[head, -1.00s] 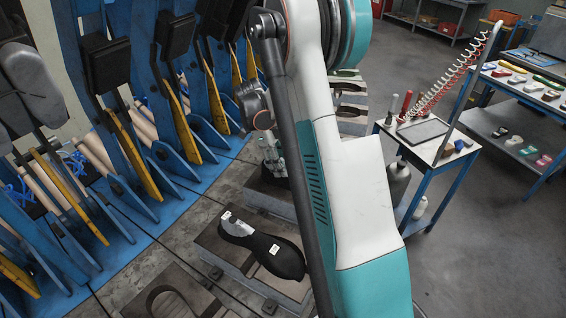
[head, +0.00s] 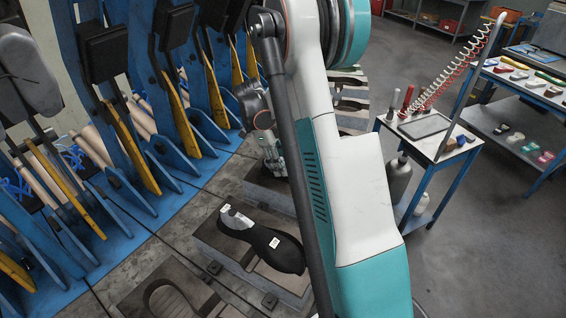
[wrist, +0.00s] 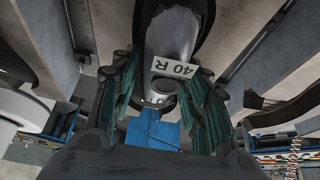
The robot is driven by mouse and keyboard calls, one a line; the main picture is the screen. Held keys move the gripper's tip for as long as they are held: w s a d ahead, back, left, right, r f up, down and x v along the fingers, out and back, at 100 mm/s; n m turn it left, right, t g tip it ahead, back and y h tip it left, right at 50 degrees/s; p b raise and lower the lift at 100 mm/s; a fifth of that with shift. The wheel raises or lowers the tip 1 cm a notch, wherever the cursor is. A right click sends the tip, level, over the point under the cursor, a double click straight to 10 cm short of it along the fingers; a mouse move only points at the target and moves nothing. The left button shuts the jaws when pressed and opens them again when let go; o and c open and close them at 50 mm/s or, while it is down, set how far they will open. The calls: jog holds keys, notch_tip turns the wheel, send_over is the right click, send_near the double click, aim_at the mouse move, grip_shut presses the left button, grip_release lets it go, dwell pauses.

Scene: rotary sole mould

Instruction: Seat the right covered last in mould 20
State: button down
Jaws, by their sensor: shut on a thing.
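My gripper (wrist: 165,98) is shut on the right covered last (wrist: 175,44), seen in the wrist view. Its grey upper part and a white label reading "40 R" show between the green-sided fingers, with dark covering beyond. In the head view my gripper (head: 272,158) is partly behind my arm, above the dark moulds, and the held last cannot be made out clearly. Another dark covered last (head: 264,242) with a grey end and white labels lies on a mould (head: 222,249) in front. I cannot read the mould numbers.
An empty mould (head: 140,302) with a sole-shaped hollow is at the bottom. Blue stands (head: 125,120) with black pads and yellow bars line the left. A small blue-legged table (head: 440,148) with bottles and a coiled hose stands right. Grey floor is open beyond.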

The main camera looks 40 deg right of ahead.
jog(key=c, duration=0.8)
grip_release()
jog(key=shift+r, duration=0.1)
